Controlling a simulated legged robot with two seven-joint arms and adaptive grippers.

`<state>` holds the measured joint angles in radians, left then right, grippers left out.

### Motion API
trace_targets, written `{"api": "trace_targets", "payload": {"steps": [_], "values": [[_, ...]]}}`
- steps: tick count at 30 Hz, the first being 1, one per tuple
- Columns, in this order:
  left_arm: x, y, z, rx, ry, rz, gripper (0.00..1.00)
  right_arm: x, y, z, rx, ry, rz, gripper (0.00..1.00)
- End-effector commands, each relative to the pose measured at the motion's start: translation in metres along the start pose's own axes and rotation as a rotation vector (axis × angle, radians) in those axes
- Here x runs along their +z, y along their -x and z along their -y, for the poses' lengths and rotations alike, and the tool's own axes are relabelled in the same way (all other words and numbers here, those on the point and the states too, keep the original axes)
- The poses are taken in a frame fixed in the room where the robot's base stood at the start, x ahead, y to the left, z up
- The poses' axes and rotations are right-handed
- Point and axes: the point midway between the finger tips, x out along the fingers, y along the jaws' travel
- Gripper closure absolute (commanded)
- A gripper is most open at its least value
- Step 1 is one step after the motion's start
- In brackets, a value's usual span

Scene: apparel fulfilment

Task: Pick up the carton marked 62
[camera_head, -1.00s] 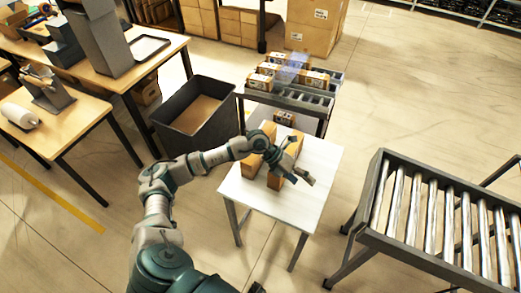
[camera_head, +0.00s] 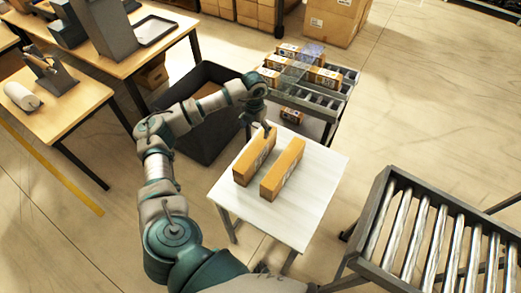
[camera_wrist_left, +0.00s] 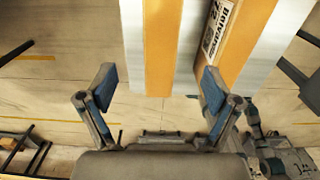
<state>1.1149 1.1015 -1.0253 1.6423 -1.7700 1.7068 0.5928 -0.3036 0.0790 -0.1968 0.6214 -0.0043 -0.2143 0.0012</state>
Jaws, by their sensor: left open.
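Two long orange-brown cartons lie side by side on a white table (camera_head: 315,190), a left one (camera_head: 250,165) and a right one (camera_head: 283,170). No number can be read on them in the head view. My left gripper (camera_head: 267,127) is above the far end of the left carton. In the left wrist view its fingers (camera_wrist_left: 157,88) are open and empty, with one carton (camera_wrist_left: 158,45) between them in the picture. The other carton (camera_wrist_left: 245,45) carries a white label, partly cut off; I cannot read it surely as 62. My right gripper is out of view.
A dark bin (camera_head: 190,150) stands left of the table. A roller rack (camera_head: 316,102) with several small cartons is behind it. A roller conveyor (camera_head: 425,235) stands at right. Wooden workbenches (camera_head: 70,107) are at left. Bare floor lies at the upper right.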

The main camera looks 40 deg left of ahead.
Motion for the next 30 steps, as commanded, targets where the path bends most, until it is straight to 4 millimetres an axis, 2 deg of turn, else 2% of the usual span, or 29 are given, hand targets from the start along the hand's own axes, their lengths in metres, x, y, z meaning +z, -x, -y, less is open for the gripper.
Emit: {"api": "trace_targets", "payload": {"steps": [6, 12, 20, 27, 30], "values": [[0.0, -0.051, 0.003, 0.001, -0.001, -0.005, 0.1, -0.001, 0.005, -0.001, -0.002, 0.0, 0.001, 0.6], [0.002, -0.092, 0.005, 0.002, -0.002, -0.004, 0.1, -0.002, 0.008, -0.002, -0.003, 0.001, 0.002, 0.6], [0.002, -0.116, 0.001, -0.001, -0.002, -0.003, 0.1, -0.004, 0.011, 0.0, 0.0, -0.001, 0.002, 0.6], [0.005, -0.153, 0.0, -0.001, -0.002, -0.003, 0.1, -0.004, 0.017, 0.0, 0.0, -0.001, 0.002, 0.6], [0.005, -0.161, 0.0, -0.002, -0.002, -0.002, 0.1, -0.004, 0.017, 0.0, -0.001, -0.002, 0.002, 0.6]]}}
